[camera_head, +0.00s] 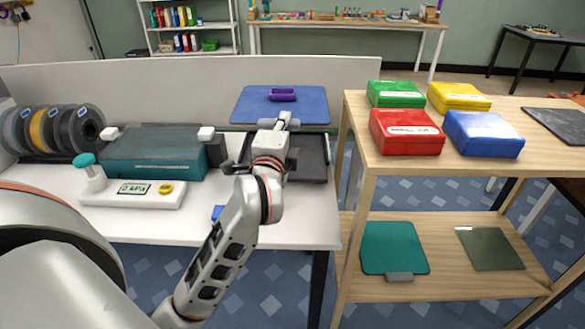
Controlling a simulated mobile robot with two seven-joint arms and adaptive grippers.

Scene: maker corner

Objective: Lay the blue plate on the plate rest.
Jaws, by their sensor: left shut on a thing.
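The blue plate (308,112) is in the upper middle of the view, above the back of the white table, with a small purple part (283,94) on top. My left gripper (285,118) is at its near edge, shut on the plate; the fingertips are small and partly hidden by my wrist. The plate appears roughly level. A dark shallow tray or frame (313,165) sits below and nearer, partly hidden by my arm. I cannot tell for certain which surface is the plate rest; dark flat pads also lie on the wooden shelf. My right gripper is not in view.
A wooden shelf unit at right holds several coloured boxes (405,132), a dark pad (560,124), and, lower, a teal plate (394,247) and a dark green pad (489,248). A teal machine (152,155), spools (52,130) and a gauge (135,192) crowd the table's left.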

